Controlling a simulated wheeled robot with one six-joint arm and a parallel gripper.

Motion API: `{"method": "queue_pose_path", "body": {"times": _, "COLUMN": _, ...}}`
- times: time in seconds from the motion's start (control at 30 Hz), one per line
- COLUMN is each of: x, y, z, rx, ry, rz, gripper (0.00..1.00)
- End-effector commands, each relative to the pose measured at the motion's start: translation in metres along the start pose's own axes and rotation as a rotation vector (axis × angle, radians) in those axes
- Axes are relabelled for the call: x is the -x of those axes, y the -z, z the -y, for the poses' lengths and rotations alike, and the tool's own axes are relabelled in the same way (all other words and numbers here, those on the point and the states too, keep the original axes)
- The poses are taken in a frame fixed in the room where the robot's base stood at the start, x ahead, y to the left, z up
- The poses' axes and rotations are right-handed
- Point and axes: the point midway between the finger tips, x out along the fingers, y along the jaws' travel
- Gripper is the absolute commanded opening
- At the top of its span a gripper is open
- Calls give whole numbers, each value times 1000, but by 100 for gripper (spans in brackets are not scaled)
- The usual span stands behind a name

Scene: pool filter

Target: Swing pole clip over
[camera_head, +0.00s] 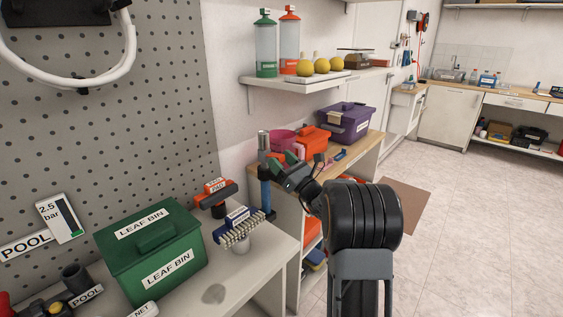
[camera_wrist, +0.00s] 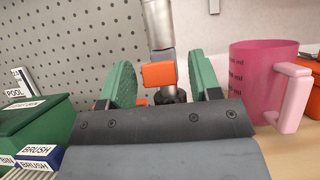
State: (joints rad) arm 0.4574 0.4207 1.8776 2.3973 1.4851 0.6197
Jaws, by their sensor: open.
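The pole (camera_head: 264,143) stands upright at the back end of the grey bench, with a silver upper part and a blue lower part. In the wrist view the silver pole (camera_wrist: 158,25) rises in the middle, with an orange clip (camera_wrist: 158,74) on its front and a dark collar below. I cannot make out the clip in the head view. My gripper (camera_head: 279,160) is open beside the pole. In the wrist view its green-padded fingers (camera_wrist: 162,82) appear either side of the clip, with gaps on both sides. Nothing is held.
A pink jug (camera_wrist: 262,80) stands close on the right of my gripper. The green leaf bin (camera_head: 150,250), a brush head (camera_head: 238,228) and an orange-topped item (camera_head: 215,192) occupy the bench. A purple box (camera_head: 345,122) stands behind.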

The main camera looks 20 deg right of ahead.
Motion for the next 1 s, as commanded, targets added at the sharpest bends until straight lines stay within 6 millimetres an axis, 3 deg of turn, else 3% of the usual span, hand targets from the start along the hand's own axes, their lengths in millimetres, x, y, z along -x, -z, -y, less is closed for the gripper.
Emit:
{"method": "queue_pose_path", "body": {"times": 0.2, "x": 1, "y": 0, "z": 0, "rx": 0, "ry": 0, "rz": 0, "gripper": 57}}
{"method": "queue_pose_path", "body": {"times": 0.33, "x": 12, "y": 0, "z": 1, "rx": 1, "ry": 3, "rz": -2, "gripper": 57}}
{"method": "queue_pose_path", "body": {"times": 0.8, "x": 103, "y": 0, "z": 1, "rx": 0, "ry": 4, "rz": -2, "gripper": 57}}
{"method": "queue_pose_path", "body": {"times": 1.0, "x": 127, "y": 0, "z": 1, "rx": 0, "ry": 2, "rz": -1, "gripper": 57}}
